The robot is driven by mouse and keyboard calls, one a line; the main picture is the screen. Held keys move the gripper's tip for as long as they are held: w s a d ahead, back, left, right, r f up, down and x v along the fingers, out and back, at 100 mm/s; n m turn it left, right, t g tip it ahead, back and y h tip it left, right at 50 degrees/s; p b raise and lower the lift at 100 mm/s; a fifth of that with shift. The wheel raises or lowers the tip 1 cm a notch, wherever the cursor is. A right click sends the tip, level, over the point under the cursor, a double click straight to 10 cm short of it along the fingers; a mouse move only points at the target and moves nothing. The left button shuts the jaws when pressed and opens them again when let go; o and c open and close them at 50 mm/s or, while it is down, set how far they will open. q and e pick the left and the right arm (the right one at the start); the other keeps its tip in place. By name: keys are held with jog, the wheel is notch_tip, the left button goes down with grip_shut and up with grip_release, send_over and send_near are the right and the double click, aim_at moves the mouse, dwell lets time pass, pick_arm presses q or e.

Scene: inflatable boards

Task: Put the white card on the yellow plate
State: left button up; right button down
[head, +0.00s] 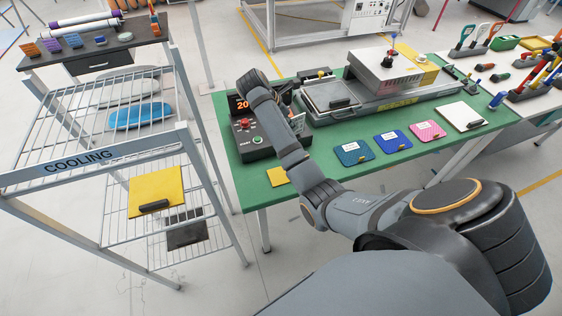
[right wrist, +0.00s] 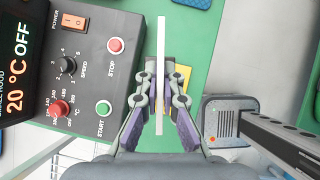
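My right gripper (right wrist: 160,105) is shut on a thin white card (right wrist: 160,50), seen edge-on between the purple finger pads in the right wrist view. A yellow plate (head: 278,177) lies at the front edge of the green table, partly hidden by my arm. It also shows beyond the card in the right wrist view (right wrist: 181,78). The card is apart from it, in the air. My left gripper is not in view.
Teal (head: 353,152), blue (head: 393,141) and pink (head: 428,131) plates bear white labels; a white plate (head: 458,116) lies farther right. A control box (head: 252,138) stands beside my gripper. A yellow board (head: 155,187) with a black handle lies on the cooling rack (head: 82,164).

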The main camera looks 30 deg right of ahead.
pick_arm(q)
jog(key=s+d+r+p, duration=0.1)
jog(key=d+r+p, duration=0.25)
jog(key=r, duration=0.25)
pick_arm(e)
jog(key=s+d+m+g, duration=0.1)
jog(key=s+d, duration=0.2)
jog(key=s, duration=0.3)
jog(key=s+d+m, duration=0.1)
jog(key=s+d, duration=0.2)
jog(key=s, duration=0.2)
pick_arm(q)
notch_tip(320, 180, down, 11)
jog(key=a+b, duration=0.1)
jog(key=b, duration=0.9)
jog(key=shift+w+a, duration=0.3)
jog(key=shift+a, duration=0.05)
pick_arm(e)
send_over(279, 176)
jog(key=shift+w+f, duration=0.1)
jog(key=shift+f, duration=6.9)
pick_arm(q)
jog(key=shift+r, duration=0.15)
pick_arm(e)
jog(key=c, duration=1.5)
grip_release()
jog(key=shift+f, duration=0.1)
